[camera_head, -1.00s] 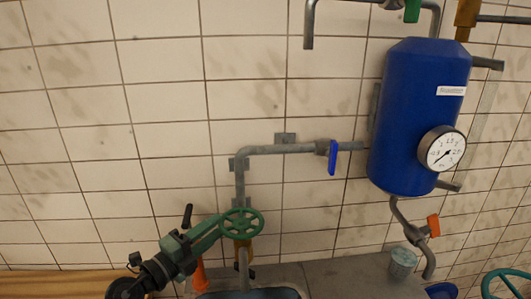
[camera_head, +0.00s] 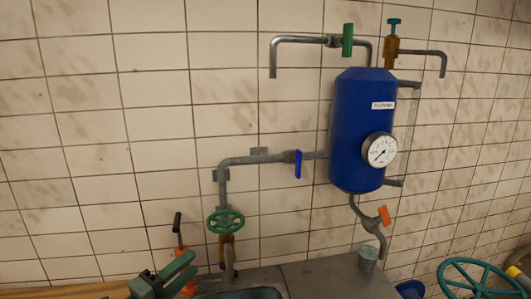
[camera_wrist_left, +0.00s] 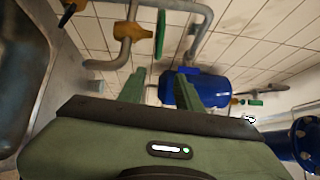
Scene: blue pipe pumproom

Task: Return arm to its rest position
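My left gripper (camera_head: 188,268) is at the lower left of the head view, below and left of the green handwheel (camera_head: 225,222), apart from it. In the left wrist view its two green fingers (camera_wrist_left: 160,90) stand apart with nothing between them, so it is open. The handwheel shows nearly edge-on (camera_wrist_left: 160,35) beyond the fingers there. Most of my left arm is cut off by the bottom edge of the head view. My right gripper is not in view.
A blue tank (camera_head: 358,135) with a gauge (camera_head: 379,150) hangs on the tiled wall. Blue (camera_head: 298,165), green (camera_head: 347,40) and orange (camera_head: 385,215) valve handles sit on pipes. A metal cup (camera_head: 367,258) stands on the counter (camera_head: 325,280) beside the sink. A large teal wheel (camera_head: 475,282) is at lower right.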

